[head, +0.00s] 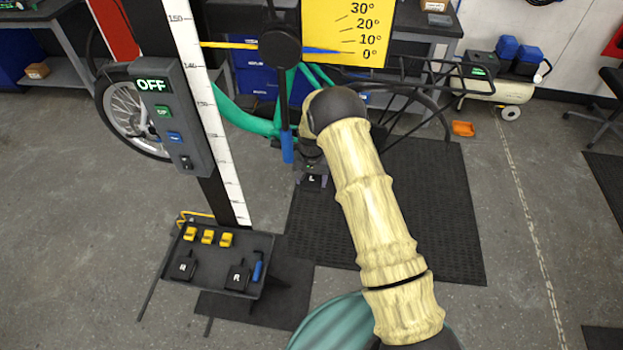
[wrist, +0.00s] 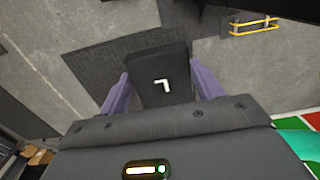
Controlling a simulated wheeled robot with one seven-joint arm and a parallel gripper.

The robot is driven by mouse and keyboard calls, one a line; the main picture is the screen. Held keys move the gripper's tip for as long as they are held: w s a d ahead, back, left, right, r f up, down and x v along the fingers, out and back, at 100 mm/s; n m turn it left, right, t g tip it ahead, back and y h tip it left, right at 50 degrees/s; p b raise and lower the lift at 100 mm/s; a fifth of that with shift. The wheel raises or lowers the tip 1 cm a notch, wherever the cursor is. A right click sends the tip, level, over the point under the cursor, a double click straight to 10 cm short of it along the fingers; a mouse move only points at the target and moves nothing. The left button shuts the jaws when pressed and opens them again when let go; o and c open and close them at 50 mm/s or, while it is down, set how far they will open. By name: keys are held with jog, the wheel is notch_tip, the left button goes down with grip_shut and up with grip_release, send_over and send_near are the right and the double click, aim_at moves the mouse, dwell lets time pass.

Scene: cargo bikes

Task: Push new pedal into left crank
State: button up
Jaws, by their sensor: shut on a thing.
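My gripper (head: 311,170) is at the end of my tan arm, low beside the green bike frame (head: 246,121). In the wrist view its two purple fingers are shut on a black pedal (wrist: 158,78) marked with a white "L". The same pedal (head: 312,183) shows small below my gripper in the head view, held above the floor. The left crank cannot be made out; my arm and gripper cover that part of the bike. I cannot tell whether the pedal touches the crank.
A black tray (head: 204,276) holds two black pedals, yellow pieces and a blue-handled tool. A control post reading OFF (head: 152,85) and a white ruler (head: 211,110) stand at left. A yellow angle board (head: 346,30) and a blue-handled bar (head: 287,146) are near my arm.

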jog(key=shift+w+d+b, duration=0.15)
jog(key=shift+w+b, duration=0.35)
jog(key=shift+w, duration=0.2)
jog(key=shift+w+d+b, duration=0.15)
jog(key=shift+w+b, duration=0.35)
jog(key=shift+w, duration=0.15)
dwell(0.6)
jog(key=o, duration=1.2)
jog(key=shift+c, duration=0.2)
notch_tip(320, 180, up, 12)
jog(key=b, duration=0.3)
jog(key=shift+b, duration=0.3)
